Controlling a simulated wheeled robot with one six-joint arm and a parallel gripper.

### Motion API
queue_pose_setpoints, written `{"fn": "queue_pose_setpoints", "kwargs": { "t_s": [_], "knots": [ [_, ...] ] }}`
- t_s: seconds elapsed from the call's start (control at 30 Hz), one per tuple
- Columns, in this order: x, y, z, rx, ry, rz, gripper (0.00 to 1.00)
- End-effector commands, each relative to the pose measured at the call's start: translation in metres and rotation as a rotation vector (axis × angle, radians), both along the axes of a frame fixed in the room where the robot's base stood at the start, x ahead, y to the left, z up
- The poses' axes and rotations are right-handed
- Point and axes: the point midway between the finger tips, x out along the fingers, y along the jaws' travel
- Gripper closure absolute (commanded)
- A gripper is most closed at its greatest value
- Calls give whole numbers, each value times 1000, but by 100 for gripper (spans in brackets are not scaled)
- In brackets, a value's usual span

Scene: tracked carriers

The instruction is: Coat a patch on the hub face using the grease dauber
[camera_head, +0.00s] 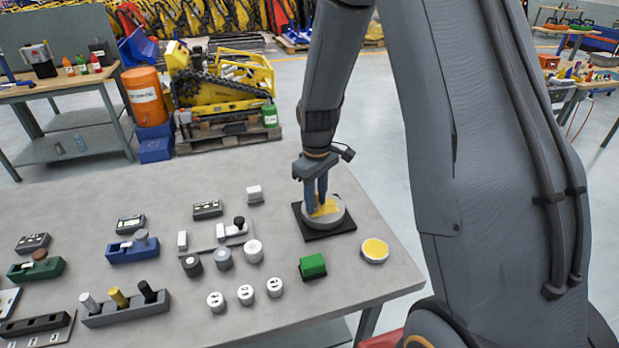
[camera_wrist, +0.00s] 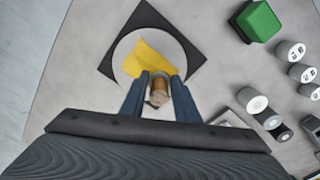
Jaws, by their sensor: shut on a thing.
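My gripper (camera_head: 317,195) is over the hub at the right part of the table, pointing down. In the wrist view my gripper (camera_wrist: 159,92) is shut on the grease dauber (camera_wrist: 159,90), whose brown, round end shows between the fingers. The hub (camera_head: 338,216) is a grey disc on a black square pad (camera_head: 312,232). A yellow patch of grease (camera_wrist: 150,57) covers part of the hub face; it also shows in the head view (camera_head: 327,208). The dauber's lower end is hidden, so I cannot tell whether it touches the face. A round dish of yellow grease (camera_head: 375,249) sits right of the hub.
A green block (camera_head: 312,265) stands in front of the hub. Several white and grey cylinders (camera_head: 253,250) stand left of it. A blue holder (camera_head: 132,250) and a grey rack (camera_head: 127,309) are further left. The table's right edge is close to the grease dish.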

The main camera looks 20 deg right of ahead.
Motion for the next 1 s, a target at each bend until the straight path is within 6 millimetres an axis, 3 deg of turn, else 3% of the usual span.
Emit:
{"fn": "queue_pose_setpoints", "kwargs": {
  "t_s": [0.17,0.3,1.0],
  "knots": [
    [0,13,0,0,0,-5,92],
    [0,12,25,0,-4,-7,92],
    [0,12,80,0,-1,-7,92]
  ]
}}
